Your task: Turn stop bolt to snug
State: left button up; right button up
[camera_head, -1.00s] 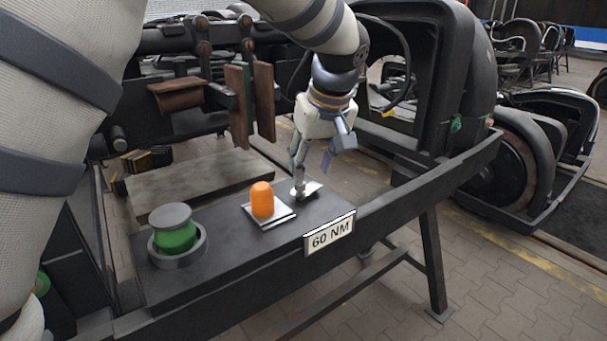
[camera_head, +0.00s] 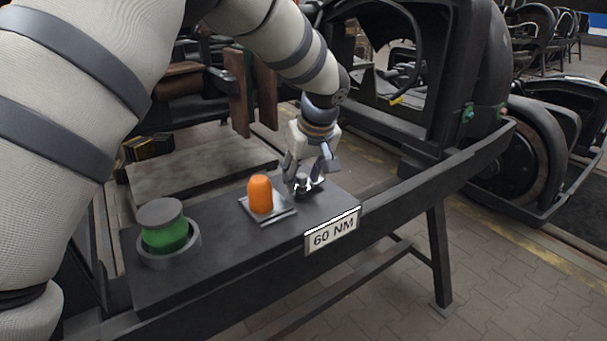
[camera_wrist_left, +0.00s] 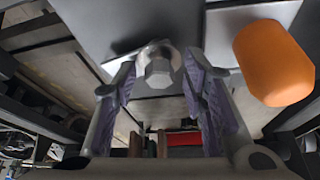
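The stop bolt, a silver hex-headed bolt (camera_wrist_left: 158,70), stands on a small plate on the dark bench plate. In the head view the bolt (camera_head: 302,183) is partly hidden by my left gripper (camera_head: 306,182), which is low over it and points down. In the left wrist view my left gripper (camera_wrist_left: 160,65) is open. Its two purple-padded fingers stand on either side of the bolt head, with a visible gap on each side. The wrist view does not show contact. My right gripper is not in view.
An orange rounded cap (camera_head: 260,194) on a square plate stands close beside the bolt and also shows in the wrist view (camera_wrist_left: 272,62). A green-and-grey round button (camera_head: 164,226) sits further left. A "60 NM" sign (camera_head: 332,231) is on the front edge.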

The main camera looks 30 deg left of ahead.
pick_arm(q)
jog(key=shift+r, duration=0.1)
grip_shut()
